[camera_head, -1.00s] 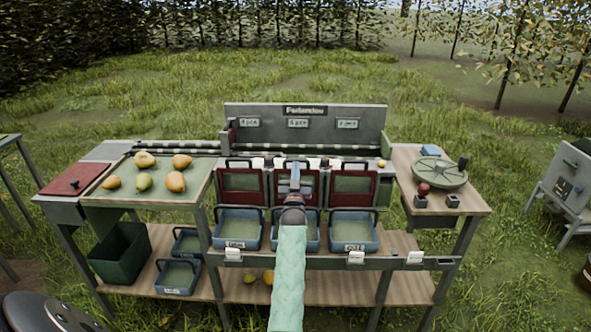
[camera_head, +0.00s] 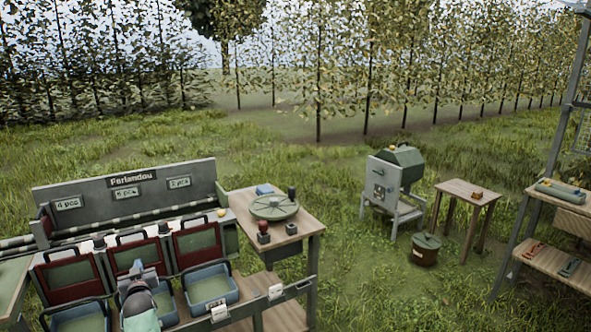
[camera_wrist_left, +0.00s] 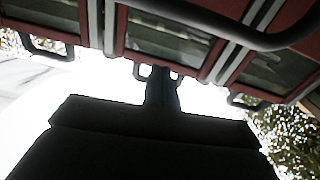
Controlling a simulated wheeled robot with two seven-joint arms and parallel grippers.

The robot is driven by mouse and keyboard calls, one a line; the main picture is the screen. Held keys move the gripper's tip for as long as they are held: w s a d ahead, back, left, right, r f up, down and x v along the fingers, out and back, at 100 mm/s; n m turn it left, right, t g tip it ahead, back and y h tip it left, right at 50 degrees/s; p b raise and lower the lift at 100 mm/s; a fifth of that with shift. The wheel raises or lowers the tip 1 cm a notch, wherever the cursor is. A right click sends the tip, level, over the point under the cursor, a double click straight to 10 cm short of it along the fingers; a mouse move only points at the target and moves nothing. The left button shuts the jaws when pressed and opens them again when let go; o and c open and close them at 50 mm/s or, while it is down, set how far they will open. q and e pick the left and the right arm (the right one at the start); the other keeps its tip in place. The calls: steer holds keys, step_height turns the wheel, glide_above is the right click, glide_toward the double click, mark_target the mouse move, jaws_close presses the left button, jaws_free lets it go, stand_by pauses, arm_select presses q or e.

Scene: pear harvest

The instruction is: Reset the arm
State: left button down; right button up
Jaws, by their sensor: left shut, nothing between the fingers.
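My left gripper (camera_head: 137,268) is at the bottom left of the head view, in front of the middle of the three red-framed gates (camera_head: 137,256) of the sorting station. It is small and partly blurred, and its fingers are shut with nothing between them. In the left wrist view the gripper (camera_wrist_left: 162,84) is dark against a bright background. The red frames (camera_wrist_left: 215,55) and a grey bar handle (camera_wrist_left: 225,30) cross the top of that view. My right gripper is out of view.
A blue tray (camera_head: 229,296) stands below the right gate. A side table (camera_head: 316,226) carries a green round plate (camera_head: 274,204) and a red knob (camera_head: 263,227). A green-topped machine (camera_head: 400,165), a small wooden table (camera_head: 467,191) and a lidded bucket (camera_head: 425,257) stand on the grass to the right.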

arm_select(q)
steer(key=s+d+r+m+g+h, duration=0.1)
steer(key=s+d+r+g+h, duration=0.25)
steer(key=d, duration=0.55)
steer(key=s+d+f+m+g+h, duration=0.3)
steer(key=s+d+f+g+h, duration=0.1)
steer(key=s+d, duration=0.9)
steer(key=s+d+f+m+g+h, duration=0.1)
steer(key=s+d+f, duration=0.25)
steer(key=s, duration=0.45)
steer(key=s+d+f+m+g+h, duration=0.1)
steer(key=s+d+f, duration=0.1)
steer(key=s+d, duration=0.4)
steer(key=s+d+f+m+g, duration=0.1)
steer(key=s+d+f+m, duration=0.15)
steer(key=s, duration=0.65)
steer(key=s+d+f+g, duration=0.1)
steer(key=s+f+g, duration=0.1)
steer(key=s+f, duration=0.3)
steer(key=s+d+f+g, duration=0.2)
steer(key=s+f, duration=0.2)
steer(key=s, duration=0.8)
steer(key=shift+s+d+f, duration=0.15)
steer(key=shift+f, duration=0.25)
steer(key=shift+h, duration=0.25)
steer(key=c, duration=2.2)
jaws_free()
